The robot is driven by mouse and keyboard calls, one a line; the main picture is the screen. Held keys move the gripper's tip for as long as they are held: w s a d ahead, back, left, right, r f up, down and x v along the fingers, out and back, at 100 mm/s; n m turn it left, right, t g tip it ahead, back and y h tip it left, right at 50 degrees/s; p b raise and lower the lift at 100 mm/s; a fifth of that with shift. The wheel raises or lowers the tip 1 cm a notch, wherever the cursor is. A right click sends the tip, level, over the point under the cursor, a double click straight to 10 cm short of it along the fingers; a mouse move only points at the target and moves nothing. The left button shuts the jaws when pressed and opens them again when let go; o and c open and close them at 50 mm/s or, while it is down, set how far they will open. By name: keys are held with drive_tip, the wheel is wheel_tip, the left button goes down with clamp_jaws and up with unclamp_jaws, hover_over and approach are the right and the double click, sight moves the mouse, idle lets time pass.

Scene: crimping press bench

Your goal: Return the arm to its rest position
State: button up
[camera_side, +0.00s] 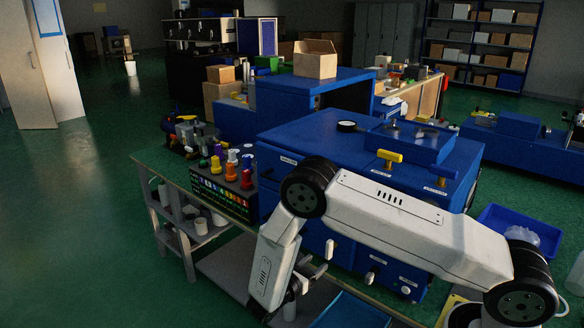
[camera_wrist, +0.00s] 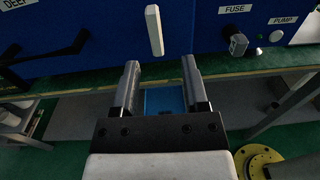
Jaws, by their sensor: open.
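My gripper (camera_wrist: 161,74) is open in the wrist view, with its two dark fingers apart and nothing between them. It points at the front of the blue press (camera_side: 325,135), near the lower edge of its panel. The panel shows a pale upright handle (camera_wrist: 154,30) and labels reading FUSE and PUMP. In the side view my white arm reaches from the lower right, bends at a raised elbow in front of the press and hangs down. My gripper (camera_side: 312,276) is small and partly hidden there, low beside the press front.
A blue tray (camera_side: 350,312) lies below the press front. A rack of coloured spools (camera_side: 228,175) stands left of the press. A blue bin (camera_side: 520,230) with a clear bag is at the right. Yellow-handled parts (camera_side: 390,157) stand on the press top. Green floor is open at left.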

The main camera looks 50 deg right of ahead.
drive_tip(key=s+a+r+m+t+y, duration=0.1)
drive_tip(key=s+a+r+m+y, duration=0.2)
drive_tip(key=s+r+m+y, duration=0.2)
drive_tip(key=s+a+r+m+t+y, duration=0.2)
drive_tip(key=s+a+r+m+y, duration=0.2)
drive_tip(key=m+y, duration=0.8)
drive_tip(key=shift+s+r+m+y, duration=0.35)
drive_tip(key=shift+s+r, duration=0.65)
drive_tip(key=shift+r, duration=0.95)
drive_tip(key=shift+w, duration=0.1)
drive_tip(key=shift+c, duration=0.2)
